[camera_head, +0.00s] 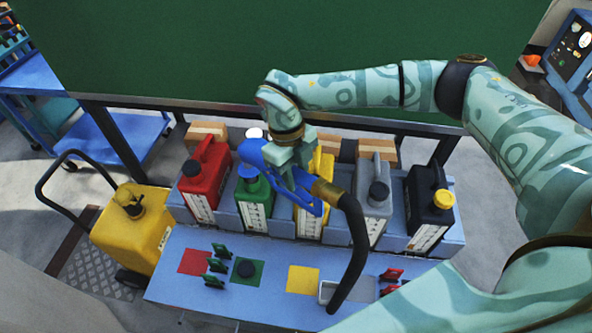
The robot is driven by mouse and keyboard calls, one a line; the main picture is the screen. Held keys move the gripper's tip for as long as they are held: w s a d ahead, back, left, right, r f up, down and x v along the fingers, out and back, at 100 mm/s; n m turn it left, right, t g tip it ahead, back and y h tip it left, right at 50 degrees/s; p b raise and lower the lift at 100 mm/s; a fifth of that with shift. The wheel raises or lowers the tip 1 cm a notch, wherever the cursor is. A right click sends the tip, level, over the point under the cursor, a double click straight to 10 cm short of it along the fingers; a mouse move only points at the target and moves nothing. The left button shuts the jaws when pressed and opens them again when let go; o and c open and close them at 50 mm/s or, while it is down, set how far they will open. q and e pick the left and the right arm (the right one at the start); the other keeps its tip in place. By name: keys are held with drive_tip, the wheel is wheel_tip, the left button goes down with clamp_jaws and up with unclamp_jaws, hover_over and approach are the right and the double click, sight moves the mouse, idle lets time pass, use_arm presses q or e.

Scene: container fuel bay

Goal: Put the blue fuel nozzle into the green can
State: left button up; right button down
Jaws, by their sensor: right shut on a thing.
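The blue fuel nozzle (262,156) is held by my right gripper (293,160), which is shut on it. Its spout bends down at the left over the top of the green can (255,199). The blue tip meets the can's neck area in the picture; I cannot tell whether it is inside the mouth or only in front of it. A black hose (357,240) runs from the nozzle's brass-coloured end down to the bench front. The green can stands upright between the red and yellow cans. My left gripper is out of view.
A red can (205,180), a yellow can (310,217), a grey can (374,200) and a black can (428,205) share the rack. A yellow wheeled tank (130,235) stands left. A bare yellow square (303,279) is at the front.

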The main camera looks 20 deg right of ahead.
drive_tip(key=shift+w+b+x, duration=0.15)
drive_tip(key=shift+b+x, duration=0.15)
drive_tip(key=shift+x, duration=0.4)
drive_tip(key=shift+w+b+x, duration=0.1)
drive_tip(key=shift+b+x, duration=0.2)
drive_tip(key=shift+x, duration=0.4)
drive_tip(key=shift+a+f, duration=0.1)
drive_tip(key=shift+a, duration=0.05)
drive_tip(key=c, duration=1)
unclamp_jaws()
drive_tip(key=p+v, duration=0.1)
drive_tip(key=v, duration=1.5)
drive_tip(key=shift+p, duration=0.35)
